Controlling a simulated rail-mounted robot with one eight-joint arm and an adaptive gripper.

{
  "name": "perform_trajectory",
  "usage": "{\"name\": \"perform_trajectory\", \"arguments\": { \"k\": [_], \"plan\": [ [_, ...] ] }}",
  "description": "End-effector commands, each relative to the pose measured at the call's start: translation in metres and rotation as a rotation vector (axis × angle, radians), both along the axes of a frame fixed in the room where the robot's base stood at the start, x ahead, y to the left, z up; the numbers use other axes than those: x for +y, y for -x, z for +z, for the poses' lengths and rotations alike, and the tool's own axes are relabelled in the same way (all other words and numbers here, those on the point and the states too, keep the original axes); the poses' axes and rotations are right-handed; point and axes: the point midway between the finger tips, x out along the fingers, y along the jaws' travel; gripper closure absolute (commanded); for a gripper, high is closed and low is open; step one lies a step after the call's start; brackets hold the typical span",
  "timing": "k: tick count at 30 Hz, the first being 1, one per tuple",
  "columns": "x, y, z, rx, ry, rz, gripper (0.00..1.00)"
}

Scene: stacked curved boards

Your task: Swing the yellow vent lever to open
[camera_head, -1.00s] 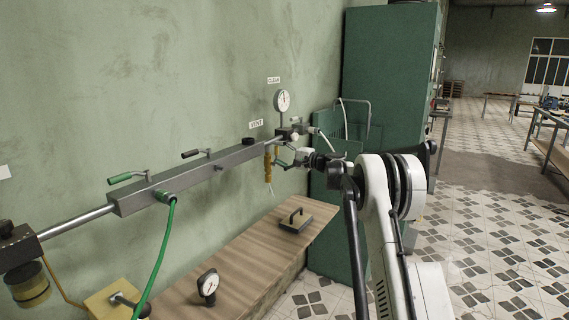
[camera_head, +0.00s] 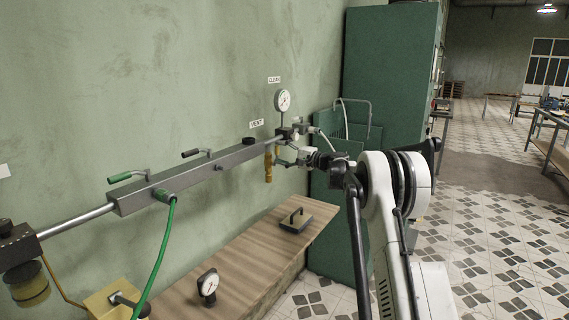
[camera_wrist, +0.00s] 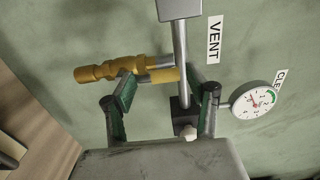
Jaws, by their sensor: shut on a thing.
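The yellow vent lever (camera_wrist: 163,75) is a plain yellow bar between my gripper's fingers (camera_wrist: 168,86) in the wrist view. It lies alongside a stepped yellow fitting (camera_wrist: 97,72), and the two overlap. In the head view, this fitting (camera_head: 268,165) hangs below the grey manifold bar near the VENT label (camera_head: 256,123). The lever cannot be told apart from it there. My gripper (camera_head: 281,155) is beside the yellow parts, shut on the lever. The exact contact is hard to see, as the left finger partly covers the yellow parts.
The grey manifold bar (camera_head: 190,178) has green (camera_head: 126,176) and black (camera_head: 197,153) handles. A dial gauge (camera_head: 283,101) stands above its right end. A wooden bench (camera_head: 240,252) lies below, with a black-handled block (camera_head: 296,221) and another gauge (camera_head: 208,284). A green cabinet (camera_head: 390,75) stands behind my arm.

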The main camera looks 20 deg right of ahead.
Motion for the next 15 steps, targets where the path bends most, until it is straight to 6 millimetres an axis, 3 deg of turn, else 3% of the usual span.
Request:
{"name": "perform_trajectory", "arguments": {
  "k": [15],
  "plan": [
    [-0.025, 0.038, -0.001, 0.001, 0.001, 0.001, 0.67]
  ]
}}
